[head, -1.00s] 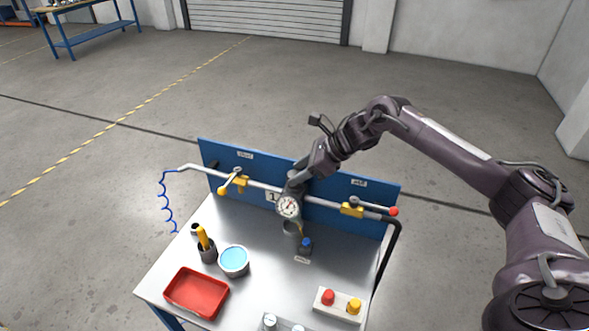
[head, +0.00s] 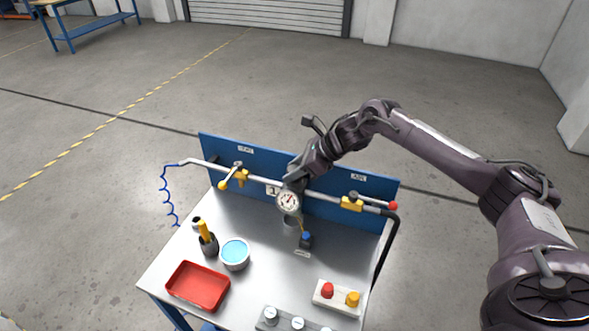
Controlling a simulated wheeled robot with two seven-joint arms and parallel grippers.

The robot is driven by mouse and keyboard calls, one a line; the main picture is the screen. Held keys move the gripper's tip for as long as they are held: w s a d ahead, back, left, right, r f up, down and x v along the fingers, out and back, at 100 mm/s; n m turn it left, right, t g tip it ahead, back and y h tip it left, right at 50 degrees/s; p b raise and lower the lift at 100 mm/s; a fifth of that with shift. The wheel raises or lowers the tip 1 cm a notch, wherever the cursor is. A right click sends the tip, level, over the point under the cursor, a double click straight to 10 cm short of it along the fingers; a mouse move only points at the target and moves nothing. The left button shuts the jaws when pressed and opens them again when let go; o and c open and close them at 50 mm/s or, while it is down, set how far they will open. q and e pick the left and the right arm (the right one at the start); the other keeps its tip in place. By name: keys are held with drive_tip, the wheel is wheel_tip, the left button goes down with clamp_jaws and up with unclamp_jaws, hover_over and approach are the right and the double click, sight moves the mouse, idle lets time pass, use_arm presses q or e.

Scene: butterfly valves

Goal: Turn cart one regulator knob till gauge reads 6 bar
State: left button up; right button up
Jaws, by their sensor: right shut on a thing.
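Cart one (head: 262,285) has a grey top and a blue back panel (head: 377,185) with a pipe across it. The round white gauge (head: 288,201) sits mid-pipe beside the "1" label; its reading is too small to tell. My right gripper (head: 293,182) comes down from above right and is shut at the regulator just behind the gauge. The regulator knob itself is hidden by the gripper and gauge. My left gripper is not in view.
Yellow valves sit on the pipe left (head: 240,177) and right (head: 352,204). On the cart are a red tray (head: 198,286), a blue-filled bowl (head: 235,254), a yellow-handled tool in a holder (head: 206,235) and a red-and-yellow button box (head: 338,299).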

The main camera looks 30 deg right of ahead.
drive_tip(key=shift+f+m+t+h+b, duration=0.25)
drive_tip(key=shift+m+t+h+b, duration=0.35)
drive_tip(key=shift+m+b, duration=0.45)
drive_tip(key=shift+m+t+h+b, duration=0.4)
drive_tip(key=shift+m+h+b, duration=0.2)
drive_tip(key=shift+m, duration=0.25)
drive_tip(key=shift+r+m+t+h+b, duration=0.15)
drive_tip(key=shift+m+t+h+b, duration=0.3)
drive_tip(key=shift+m, duration=0.35)
drive_tip(key=shift+r+m+h, duration=0.1)
drive_tip(key=shift+m+h, duration=0.45)
drive_tip(key=shift+m, duration=0.15)
drive_tip(key=shift+m+h, duration=0.7)
drive_tip(key=shift+m, duration=0.2)
drive_tip(key=o, duration=0.7)
